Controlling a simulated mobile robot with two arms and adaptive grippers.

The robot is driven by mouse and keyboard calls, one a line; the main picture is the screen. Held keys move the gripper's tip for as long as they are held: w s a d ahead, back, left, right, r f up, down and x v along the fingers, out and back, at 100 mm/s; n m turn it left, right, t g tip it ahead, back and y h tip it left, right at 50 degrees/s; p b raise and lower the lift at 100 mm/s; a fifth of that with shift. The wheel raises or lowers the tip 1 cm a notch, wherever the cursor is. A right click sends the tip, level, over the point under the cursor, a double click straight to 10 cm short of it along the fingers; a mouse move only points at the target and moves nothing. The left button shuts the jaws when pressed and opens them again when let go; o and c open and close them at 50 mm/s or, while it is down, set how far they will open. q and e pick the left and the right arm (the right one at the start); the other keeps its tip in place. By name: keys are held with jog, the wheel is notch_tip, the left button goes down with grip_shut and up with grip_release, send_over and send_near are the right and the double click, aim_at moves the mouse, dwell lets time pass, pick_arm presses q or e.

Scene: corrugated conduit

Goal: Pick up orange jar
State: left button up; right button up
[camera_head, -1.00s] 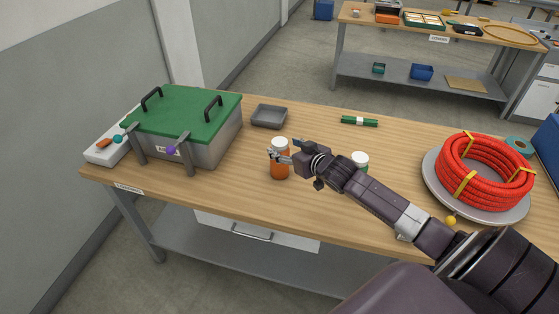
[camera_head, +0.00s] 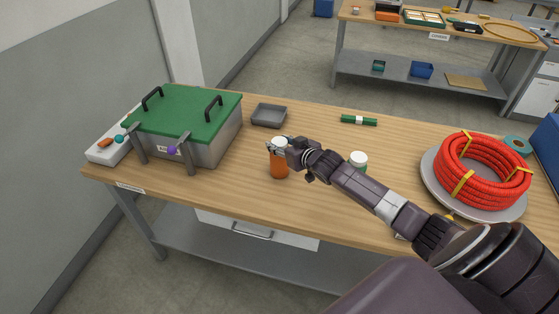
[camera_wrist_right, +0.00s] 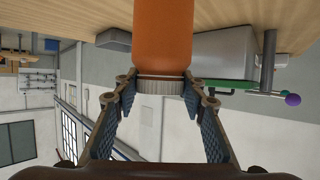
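The orange jar (camera_head: 279,170) stands upright on the wooden table, with a white lid on top. My right gripper (camera_head: 279,149) is at the jar's upper part, its fingers on both sides of it. In the right wrist view the jar (camera_wrist_right: 163,38) appears upside down, its ribbed white lid pointing toward the palm. The right fingertips (camera_wrist_right: 160,85) flank the lid and the jar's neck, very near or touching. I cannot tell whether they press on it. My left gripper is not in view.
A second white-lidded jar (camera_head: 359,160) stands beside my right forearm, partly hidden. A red conduit coil (camera_head: 484,168) is at the right. The front left of the table is clear.

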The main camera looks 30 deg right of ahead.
grip_shut()
jog(key=shift+r, duration=0.15)
